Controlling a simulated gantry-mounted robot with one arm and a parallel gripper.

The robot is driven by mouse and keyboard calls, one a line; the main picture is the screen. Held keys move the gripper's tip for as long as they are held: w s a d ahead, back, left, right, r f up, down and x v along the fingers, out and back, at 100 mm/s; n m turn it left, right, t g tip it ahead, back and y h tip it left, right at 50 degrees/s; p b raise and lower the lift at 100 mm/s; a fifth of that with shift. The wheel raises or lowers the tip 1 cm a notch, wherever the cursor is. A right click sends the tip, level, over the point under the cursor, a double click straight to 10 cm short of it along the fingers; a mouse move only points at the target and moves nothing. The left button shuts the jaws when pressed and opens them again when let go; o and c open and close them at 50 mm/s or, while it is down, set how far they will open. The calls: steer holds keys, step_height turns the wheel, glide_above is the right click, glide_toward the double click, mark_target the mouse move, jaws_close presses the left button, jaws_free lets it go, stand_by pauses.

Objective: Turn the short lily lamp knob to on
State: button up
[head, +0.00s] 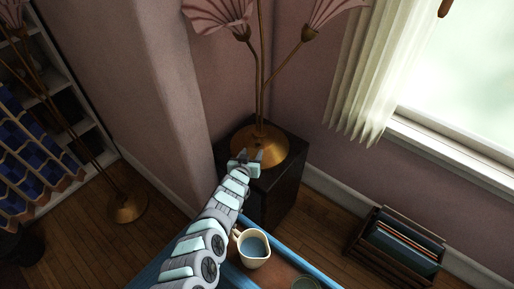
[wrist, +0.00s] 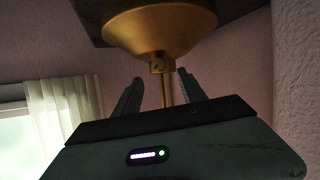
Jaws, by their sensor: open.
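The short lily lamp has a round brass base (head: 272,148) on a dark pedestal (head: 285,190), with thin brass stems and pink lily shades (head: 217,14) above. My gripper (head: 246,158) is at the near left edge of the base, open and empty. In the wrist view the picture is upside down. The brass base (wrist: 160,30) hangs from the top there, and a small brass piece (wrist: 157,65), which looks like the knob, shows ahead between the spread fingers (wrist: 160,88). Whether a finger touches it I cannot tell. The knob is not distinguishable in the head view.
A blue-edged table with a cream pitcher (head: 253,248) stands under my arm. A second brass lamp base (head: 127,207) is on the floor at left, near shelves. A wooden record crate (head: 395,250) is at right, below the window and curtain (head: 362,80).

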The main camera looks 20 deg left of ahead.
mark_target(257, 144)
steer(key=b+x, duration=0.6)
steer(key=x, duration=0.1)
steer(key=shift+s+d+f, duration=0.1)
steer(key=shift+s+f, duration=0.05)
steer(key=shift+f, duration=0.2)
steer(key=shift+w+b, duration=0.7)
steer(key=shift+b, duration=0.3)
steer(key=shift+r, duration=0.1)
steer(key=shift+c, duration=0.5)
jaws_close()
